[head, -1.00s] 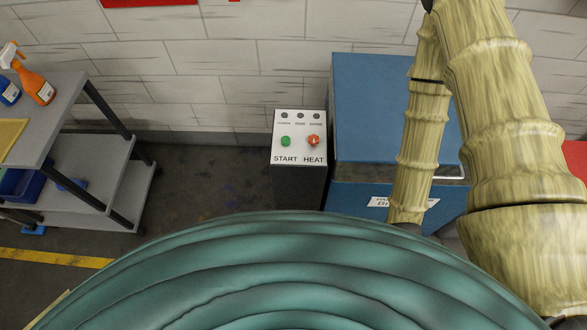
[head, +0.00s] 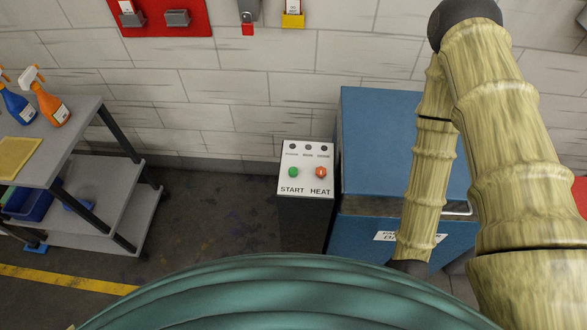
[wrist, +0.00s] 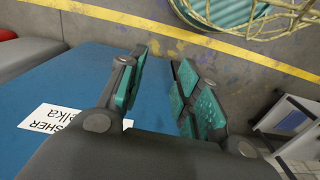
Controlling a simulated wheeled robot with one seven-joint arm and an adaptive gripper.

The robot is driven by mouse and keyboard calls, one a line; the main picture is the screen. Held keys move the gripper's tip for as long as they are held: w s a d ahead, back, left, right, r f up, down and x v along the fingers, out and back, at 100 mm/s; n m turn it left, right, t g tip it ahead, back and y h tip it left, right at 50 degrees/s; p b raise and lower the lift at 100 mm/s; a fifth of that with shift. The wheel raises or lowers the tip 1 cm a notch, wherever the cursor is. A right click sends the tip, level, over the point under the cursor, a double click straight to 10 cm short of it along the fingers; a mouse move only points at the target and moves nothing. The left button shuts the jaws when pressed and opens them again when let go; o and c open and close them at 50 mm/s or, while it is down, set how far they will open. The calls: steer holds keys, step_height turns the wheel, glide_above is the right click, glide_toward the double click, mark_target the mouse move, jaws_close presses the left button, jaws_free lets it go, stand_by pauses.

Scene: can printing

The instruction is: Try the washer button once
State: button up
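A control stand (head: 307,169) in the head view has a white sloped top with a green START button (head: 293,172), a red HEAT button (head: 321,172) and several small dark lamps. The blue washer (head: 380,140) stands right of it. The washer's white label (head: 385,236) is partly behind my arm; the label (wrist: 65,130) also shows upside down in the wrist view. My gripper (wrist: 160,85) has its two teal-padded fingers apart with nothing between them, over the blue washer in the wrist view. The gripper is out of sight in the head view, and no button shows in the wrist view.
A grey shelf cart (head: 85,185) with spray bottles stands at the left. A yellow floor line (head: 70,279) runs near it. A red wall board (head: 165,20) hangs at the back. The floor between cart and stand is clear.

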jaws_close()
stand_by(1.1)
